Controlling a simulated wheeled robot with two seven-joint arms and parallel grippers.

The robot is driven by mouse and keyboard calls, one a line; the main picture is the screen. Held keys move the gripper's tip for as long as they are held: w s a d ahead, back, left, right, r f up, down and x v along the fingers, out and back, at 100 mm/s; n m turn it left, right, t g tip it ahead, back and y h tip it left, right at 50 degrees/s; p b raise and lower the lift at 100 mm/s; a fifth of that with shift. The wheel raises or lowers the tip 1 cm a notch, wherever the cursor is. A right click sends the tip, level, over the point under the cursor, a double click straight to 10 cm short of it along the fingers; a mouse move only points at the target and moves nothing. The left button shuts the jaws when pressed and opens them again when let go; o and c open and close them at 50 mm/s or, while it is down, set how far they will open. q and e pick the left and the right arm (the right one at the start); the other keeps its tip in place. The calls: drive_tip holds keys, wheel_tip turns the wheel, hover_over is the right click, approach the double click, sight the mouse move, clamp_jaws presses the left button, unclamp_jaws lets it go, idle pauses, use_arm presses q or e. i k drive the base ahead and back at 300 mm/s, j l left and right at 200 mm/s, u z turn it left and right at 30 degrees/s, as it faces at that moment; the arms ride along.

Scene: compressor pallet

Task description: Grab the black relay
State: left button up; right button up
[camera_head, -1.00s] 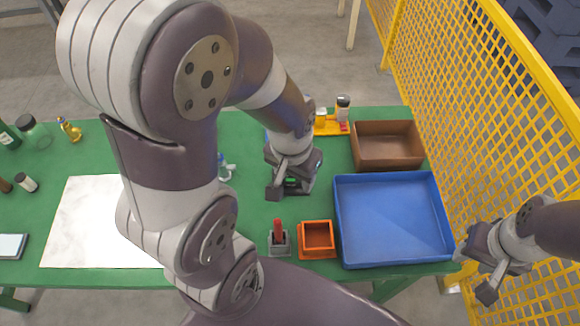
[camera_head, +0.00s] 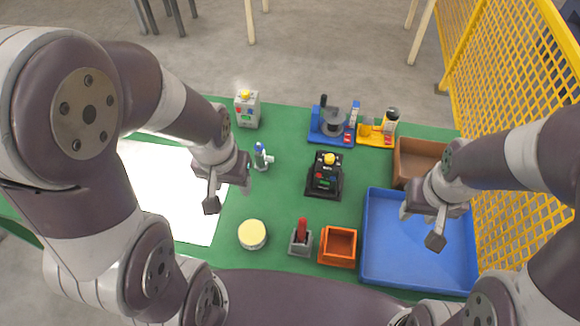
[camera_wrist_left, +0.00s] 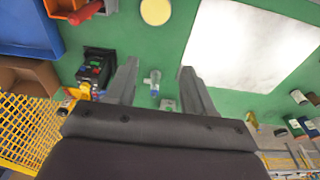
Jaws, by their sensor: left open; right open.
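The black relay, a dark box with a yellow knob and small coloured buttons (camera_head: 325,181), stands on the green table right of centre in the head view. It also shows left of the fingers in the left wrist view (camera_wrist_left: 96,68). My left gripper (camera_head: 229,194) is open and empty, well to the left of the relay, near the white sheet's right edge. Its two spread fingers (camera_wrist_left: 158,72) show in the left wrist view. My right gripper (camera_head: 420,226) is open and empty over the blue tray, right of the relay.
The blue tray (camera_head: 384,268), an orange bin (camera_head: 338,260), a grey block with red handle (camera_head: 301,245) and a yellow-topped round object (camera_head: 252,235) lie in front. A small blue-white fitting (camera_head: 262,158) is beside my left gripper. A grey box (camera_head: 247,108) and blue device (camera_head: 330,128) stand behind.

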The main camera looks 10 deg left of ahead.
sight(324, 184)
drive_tip(key=k+z, duration=0.2)
drive_tip(key=z, duration=0.15)
drive_tip(key=k+l+z, duration=0.1)
drive_tip(key=z, duration=0.25)
drive_tip(key=k+l+z, duration=0.15)
drive_tip(key=z, duration=0.2)
drive_tip(key=k, duration=0.1)
